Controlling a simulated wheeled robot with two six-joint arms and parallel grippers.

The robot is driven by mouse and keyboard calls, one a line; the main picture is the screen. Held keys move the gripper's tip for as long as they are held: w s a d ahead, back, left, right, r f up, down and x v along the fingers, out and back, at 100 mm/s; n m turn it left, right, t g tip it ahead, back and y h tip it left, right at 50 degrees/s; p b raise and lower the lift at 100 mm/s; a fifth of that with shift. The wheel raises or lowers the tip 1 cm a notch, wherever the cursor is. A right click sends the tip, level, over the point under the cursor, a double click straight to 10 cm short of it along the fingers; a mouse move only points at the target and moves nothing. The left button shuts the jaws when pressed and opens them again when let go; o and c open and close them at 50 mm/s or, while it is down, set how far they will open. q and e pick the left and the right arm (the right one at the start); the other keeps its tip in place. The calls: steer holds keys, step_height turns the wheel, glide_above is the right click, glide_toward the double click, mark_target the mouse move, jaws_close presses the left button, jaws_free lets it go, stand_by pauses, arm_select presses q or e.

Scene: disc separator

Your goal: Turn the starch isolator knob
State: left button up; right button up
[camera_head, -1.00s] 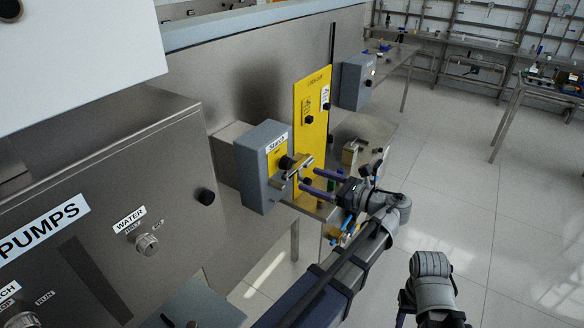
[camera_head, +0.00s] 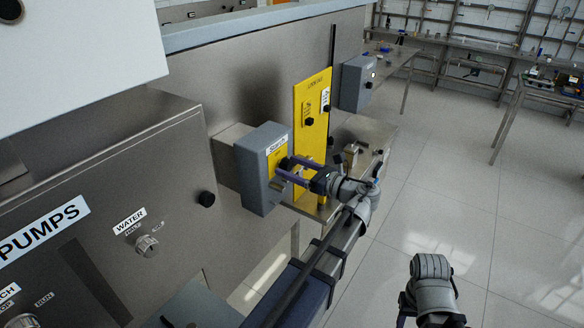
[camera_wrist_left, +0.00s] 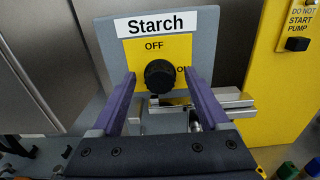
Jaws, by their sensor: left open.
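The starch isolator is a grey box (camera_head: 259,195) with a white "Starch" label and a yellow plate. Its black round knob (camera_wrist_left: 158,75) sits below "OFF", with "ON" partly hidden at its right. My left gripper (camera_head: 283,168) is open in front of the box. In the left wrist view its purple fingers stand on either side of the knob, with a gap visible on both sides. Whether the tips reach the knob's depth I cannot tell. A metal bar (camera_wrist_left: 222,98) shows just below and right of the knob. Only part of my right arm shows at the lower right.
A yellow panel (camera_head: 312,88) with small black knobs stands behind the starch box, and another grey box (camera_head: 356,82) beyond it. The pumps panel (camera_head: 100,235) with a water knob (camera_head: 147,245) is at the left. The floor to the right is open.

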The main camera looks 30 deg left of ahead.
arm_select(q)
jaws_close()
stand_by(0.8)
